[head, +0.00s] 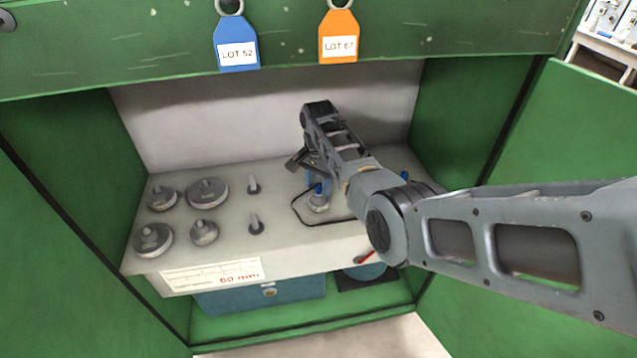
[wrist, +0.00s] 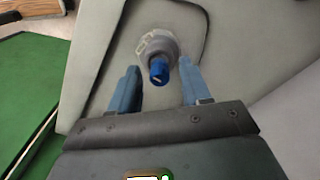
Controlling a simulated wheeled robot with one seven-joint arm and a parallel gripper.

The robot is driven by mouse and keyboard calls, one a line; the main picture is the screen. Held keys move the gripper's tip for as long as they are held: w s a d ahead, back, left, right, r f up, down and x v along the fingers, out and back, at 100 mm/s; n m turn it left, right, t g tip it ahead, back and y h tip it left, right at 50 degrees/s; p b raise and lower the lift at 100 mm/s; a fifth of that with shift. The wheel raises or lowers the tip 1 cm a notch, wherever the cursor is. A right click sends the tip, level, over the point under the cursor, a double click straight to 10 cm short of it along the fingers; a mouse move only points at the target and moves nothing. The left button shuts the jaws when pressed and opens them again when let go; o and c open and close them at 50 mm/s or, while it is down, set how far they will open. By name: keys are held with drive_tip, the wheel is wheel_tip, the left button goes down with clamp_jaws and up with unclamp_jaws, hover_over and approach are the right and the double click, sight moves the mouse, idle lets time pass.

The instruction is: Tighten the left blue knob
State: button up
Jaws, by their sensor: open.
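The left blue knob (head: 319,188) stands on a round grey metal base on the pale shelf (head: 285,238) inside the green cabinet. In the wrist view the blue knob (wrist: 158,72) shows near the upper middle, in line with the gap between my blue fingers. My gripper (head: 308,168) is open over the knob, with one finger on each side and visible space between them and the knob. I cannot tell how far the fingertips reach down. A second blue piece (head: 405,175) shows at the right, mostly hidden behind my arm.
Several round grey weights (head: 207,190) and two small upright pegs (head: 254,185) stand left of the knob. A black outline runs around the knob's base. Green side walls and open doors flank the shelf. Blue (head: 237,42) and orange (head: 339,36) tags hang from the top beam.

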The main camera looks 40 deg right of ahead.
sight(318, 184)
drive_tip(key=shift+r, duration=0.1)
wheel_tip(318, 184, up, 8)
drive_tip(key=shift+f, duration=0.15)
idle(0.7)
